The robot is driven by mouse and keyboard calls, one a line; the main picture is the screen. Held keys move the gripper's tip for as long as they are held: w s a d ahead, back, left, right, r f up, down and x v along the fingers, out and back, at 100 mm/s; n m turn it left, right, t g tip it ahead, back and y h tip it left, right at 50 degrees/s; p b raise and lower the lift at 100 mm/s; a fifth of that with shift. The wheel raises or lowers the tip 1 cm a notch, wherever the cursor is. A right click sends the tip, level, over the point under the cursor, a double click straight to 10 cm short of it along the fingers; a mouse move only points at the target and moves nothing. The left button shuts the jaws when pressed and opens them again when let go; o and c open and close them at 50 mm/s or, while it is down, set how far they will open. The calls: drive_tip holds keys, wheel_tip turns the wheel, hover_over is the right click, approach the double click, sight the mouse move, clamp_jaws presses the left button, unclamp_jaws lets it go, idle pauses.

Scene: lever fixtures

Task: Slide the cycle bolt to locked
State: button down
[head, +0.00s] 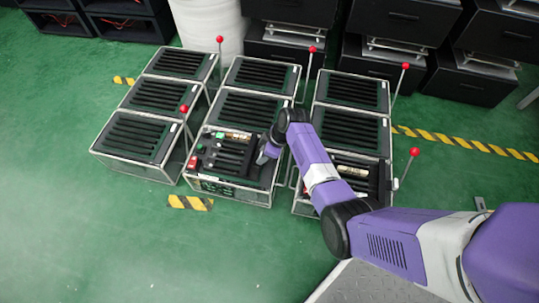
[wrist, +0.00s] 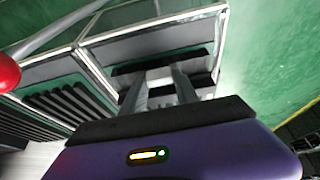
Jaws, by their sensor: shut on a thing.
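The middle front fixture (head: 236,167) has a dark slotted panel, a red button (head: 193,162) and a green button (head: 220,134). My gripper (head: 267,153) reaches down to the right part of this panel. In the wrist view, my gripper (wrist: 162,85) has its two grey fingers at a dark bar (wrist: 160,63) on a framed box. The fingers are shut on this dark part, which I take to be the cycle bolt. Its tip and its locked mark cannot be made out. My wrist partly hides the spot in the head view.
Similar slotted fixtures stand in rows left (head: 135,135) and right (head: 350,93). Several red-ball levers rise beside them, one near the middle fixture (head: 184,108); a red ball (wrist: 6,72) is close in the wrist view. Green floor (head: 90,230) is clear in front.

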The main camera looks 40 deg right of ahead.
drive_tip(key=shift+w+a, duration=0.15)
drive_tip(key=shift+w, duration=0.05)
drive_tip(key=c, duration=0.9)
unclamp_jaws()
drive_tip(key=p+v, duration=0.4)
drive_tip(key=v, duration=0.4)
